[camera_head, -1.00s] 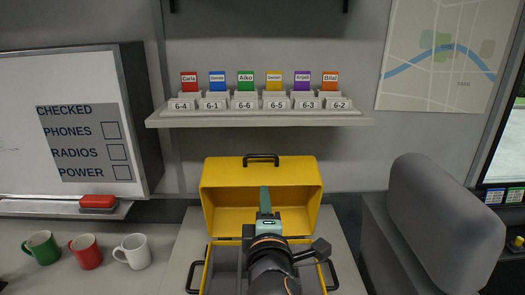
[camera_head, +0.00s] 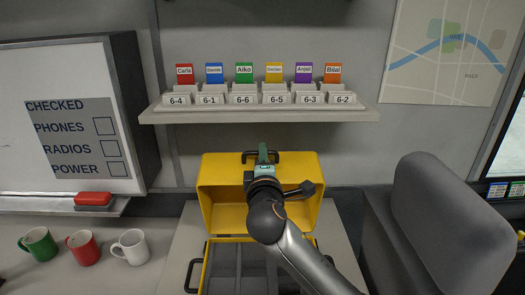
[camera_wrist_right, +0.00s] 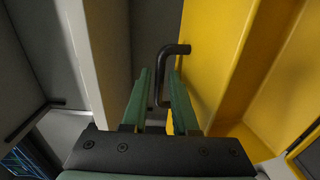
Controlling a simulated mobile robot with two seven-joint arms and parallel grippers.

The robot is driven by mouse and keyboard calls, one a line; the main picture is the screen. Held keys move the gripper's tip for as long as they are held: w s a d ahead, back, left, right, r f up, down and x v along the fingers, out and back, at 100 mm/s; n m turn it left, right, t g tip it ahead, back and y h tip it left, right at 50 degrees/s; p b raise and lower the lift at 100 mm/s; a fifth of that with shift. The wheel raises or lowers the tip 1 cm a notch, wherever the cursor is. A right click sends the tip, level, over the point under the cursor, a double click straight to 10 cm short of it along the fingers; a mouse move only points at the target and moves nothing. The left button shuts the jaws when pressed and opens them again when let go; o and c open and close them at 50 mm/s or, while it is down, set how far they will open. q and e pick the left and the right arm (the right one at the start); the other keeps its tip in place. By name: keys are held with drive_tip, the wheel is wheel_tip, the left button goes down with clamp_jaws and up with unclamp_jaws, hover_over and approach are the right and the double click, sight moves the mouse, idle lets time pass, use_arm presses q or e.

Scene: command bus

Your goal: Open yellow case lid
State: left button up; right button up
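The yellow case (camera_head: 206,258) stands on the table with its lid (camera_head: 302,200) swung up and standing open at the back. A black handle (camera_head: 247,155) is at the lid's top edge, partly covered by my gripper. My right gripper (camera_head: 263,153) is at the middle of that edge. In the right wrist view its green fingers (camera_wrist_right: 162,88) are apart, with the bent black handle (camera_wrist_right: 162,62) between or just beyond their tips; contact cannot be told. The yellow lid (camera_wrist_right: 225,55) is close to the right finger. My left gripper is not in view.
Green (camera_head: 39,244), red (camera_head: 83,248) and white (camera_head: 130,247) mugs stand left of the case. A shelf (camera_head: 260,115) with name cards hangs above the lid. A grey chair (camera_head: 445,220) is at the right. The case's grey interior (camera_head: 240,268) is partly behind my arm.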

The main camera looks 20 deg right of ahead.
drive_tip(key=shift+x, duration=0.9)
clamp_jaws()
idle(0.9)
